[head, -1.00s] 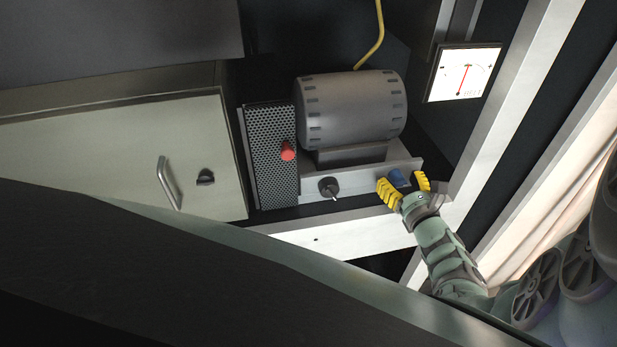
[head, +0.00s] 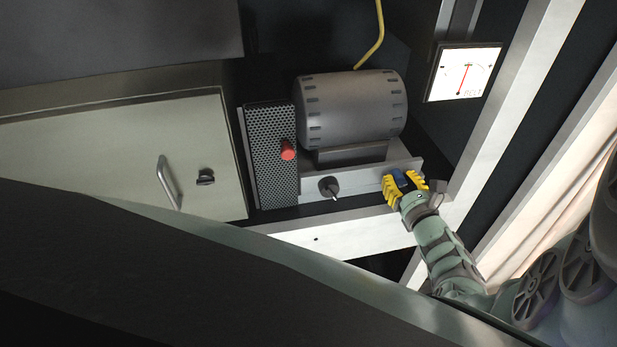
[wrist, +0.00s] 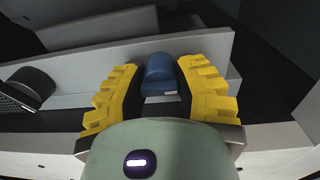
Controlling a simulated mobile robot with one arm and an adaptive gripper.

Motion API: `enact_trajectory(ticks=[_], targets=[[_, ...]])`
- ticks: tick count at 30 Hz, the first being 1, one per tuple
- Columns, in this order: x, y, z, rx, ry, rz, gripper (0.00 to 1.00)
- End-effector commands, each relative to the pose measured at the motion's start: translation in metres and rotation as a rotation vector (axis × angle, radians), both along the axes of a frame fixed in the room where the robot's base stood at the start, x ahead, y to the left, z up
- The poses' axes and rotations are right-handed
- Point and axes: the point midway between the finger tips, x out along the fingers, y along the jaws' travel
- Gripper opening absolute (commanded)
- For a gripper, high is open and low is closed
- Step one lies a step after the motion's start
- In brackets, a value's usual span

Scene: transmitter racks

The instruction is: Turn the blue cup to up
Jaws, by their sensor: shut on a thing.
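The blue cup (wrist: 158,70) is a small blue cap on the pale bracket below the grey motor; in the head view the blue cup (head: 402,179) is partly hidden by my fingers. My gripper (head: 404,183) has its yellow fingers closed in on both sides of it. In the wrist view my gripper (wrist: 160,85) has one finger on the left and one on the right of the cup, shut on it. The cup's far end, against the bracket, is hard to make out.
A grey motor (head: 351,108) sits above the bracket. Left of the cup are a black knob with a pin (head: 329,188) and a red knob (head: 287,150) on a perforated panel. A gauge (head: 463,75) hangs at upper right. A pale frame post (head: 510,105) stands close on the right.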

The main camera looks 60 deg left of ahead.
Motion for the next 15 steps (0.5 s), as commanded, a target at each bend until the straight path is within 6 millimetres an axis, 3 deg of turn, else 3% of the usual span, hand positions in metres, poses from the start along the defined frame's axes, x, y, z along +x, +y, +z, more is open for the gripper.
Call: enact_trajectory(ticks=[15], targets=[[0.0015,-0.0006,0.0003,-0.03,-0.089,-0.005,0.0]])
